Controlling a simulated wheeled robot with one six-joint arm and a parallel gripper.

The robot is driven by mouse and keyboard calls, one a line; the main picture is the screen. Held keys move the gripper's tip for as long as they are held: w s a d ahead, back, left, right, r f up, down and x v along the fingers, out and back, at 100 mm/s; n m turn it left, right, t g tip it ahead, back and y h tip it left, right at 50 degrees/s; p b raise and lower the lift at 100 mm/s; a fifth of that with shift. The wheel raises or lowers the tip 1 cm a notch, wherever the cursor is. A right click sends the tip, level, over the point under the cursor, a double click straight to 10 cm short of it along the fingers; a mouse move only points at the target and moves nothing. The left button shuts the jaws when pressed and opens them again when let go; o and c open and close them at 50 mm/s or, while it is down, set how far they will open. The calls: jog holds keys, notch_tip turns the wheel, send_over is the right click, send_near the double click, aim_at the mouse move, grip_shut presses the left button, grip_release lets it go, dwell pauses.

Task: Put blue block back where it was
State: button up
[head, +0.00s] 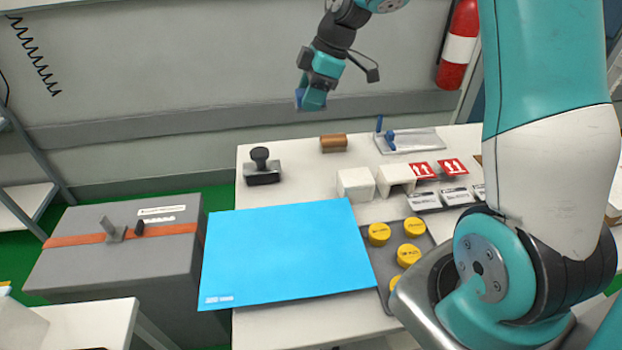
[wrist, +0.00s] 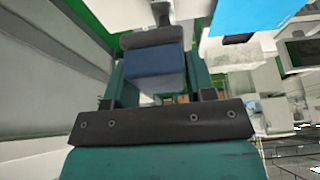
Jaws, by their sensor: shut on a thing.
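My gripper (head: 311,100) is raised high in front of the wall, above and behind the white table's far edge in the head view. It is shut on a dark blue block (wrist: 157,66), which sits between the two teal fingers in the wrist view. In the head view only a small blue part of the block (head: 299,98) shows beside the fingers. Which spot on the table the block came from cannot be told.
On the white table (head: 300,150) are a blue mat (head: 285,250), a black-handled stamp (head: 262,168), a brown cylinder (head: 333,143), a metal plate with blue clamp (head: 415,142), white blocks (head: 356,184) and a tray of yellow caps (head: 411,228). A grey case (head: 110,245) stands left.

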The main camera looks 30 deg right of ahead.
aim_at(305, 177)
notch_tip(305, 177, down, 19)
jog(key=shift+f+p, duration=0.2)
jog(key=shift+p, duration=0.25)
jog(key=shift+f, duration=0.1)
jog(key=o, duration=0.9)
